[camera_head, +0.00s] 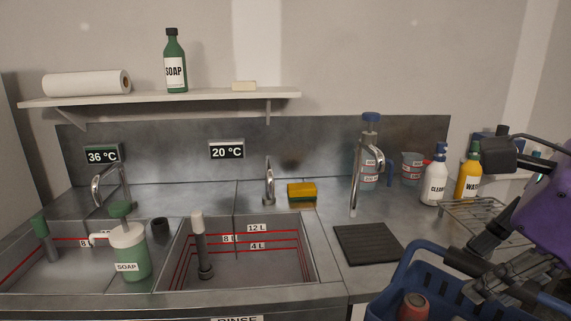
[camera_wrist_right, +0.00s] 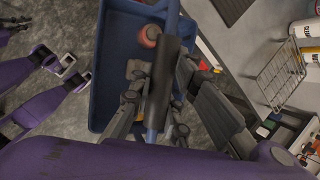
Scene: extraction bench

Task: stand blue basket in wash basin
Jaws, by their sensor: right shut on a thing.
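The blue basket (camera_head: 455,295) is at the bottom right of the camera_head view, beside the counter's front edge and cut off by the frame. It also shows in the camera_wrist_right view (camera_wrist_right: 113,45), with a red round-topped item (camera_head: 413,306) inside. My right gripper (camera_head: 492,288) is shut on the basket's handle; its fingers also show around the bar in the wrist view (camera_wrist_right: 165,118). The left basin (camera_head: 60,270), under the 36 °C display, has a red level line. Its front label is out of frame. My left gripper does not show clearly.
A green soap dispenser (camera_head: 130,252) stands at the divider between the basins. The right basin, labelled RINSE, holds an upright standpipe (camera_head: 201,245). Taps rise behind both basins. A black mat (camera_head: 368,244), wire rack (camera_head: 475,215) and bottles (camera_head: 435,177) occupy the right counter.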

